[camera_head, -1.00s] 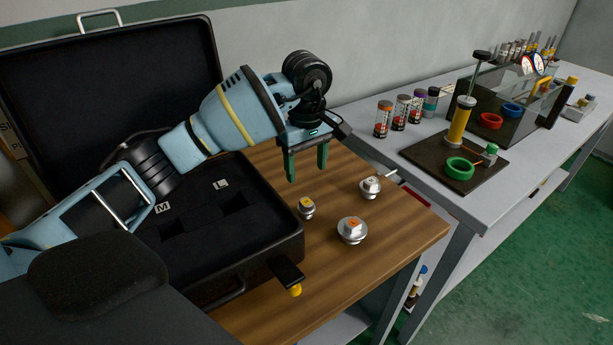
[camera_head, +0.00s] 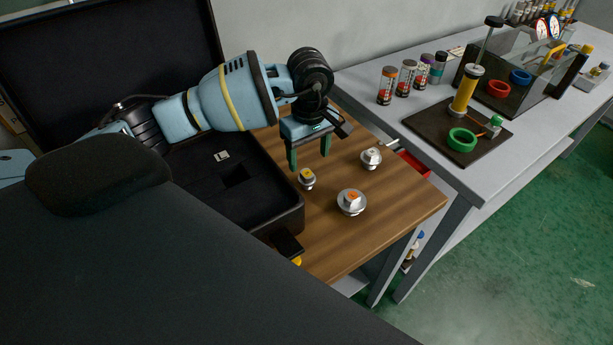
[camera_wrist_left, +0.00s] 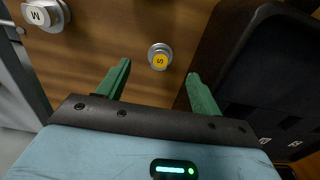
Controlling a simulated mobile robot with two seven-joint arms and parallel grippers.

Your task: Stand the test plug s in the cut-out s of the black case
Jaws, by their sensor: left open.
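The test plug s (camera_head: 307,179) is a small silver plug with a yellow top, standing on the wooden table. In the left wrist view the plug (camera_wrist_left: 160,57) shows its "S" mark between the fingertips. My left gripper (camera_head: 309,160) is open, its fingers pointing down just above the plug, holding nothing. The black case (camera_head: 286,215) lies open left of the plug. Its L label and one square cut-out (camera_head: 236,175) show in the head view. I cannot make out cut-out s; the arm and a dark foreground shape hide part of the case. My right gripper is not in view.
A grey bench (camera_head: 440,165) with jars and a dark board stands beyond. The table's front right is clear.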

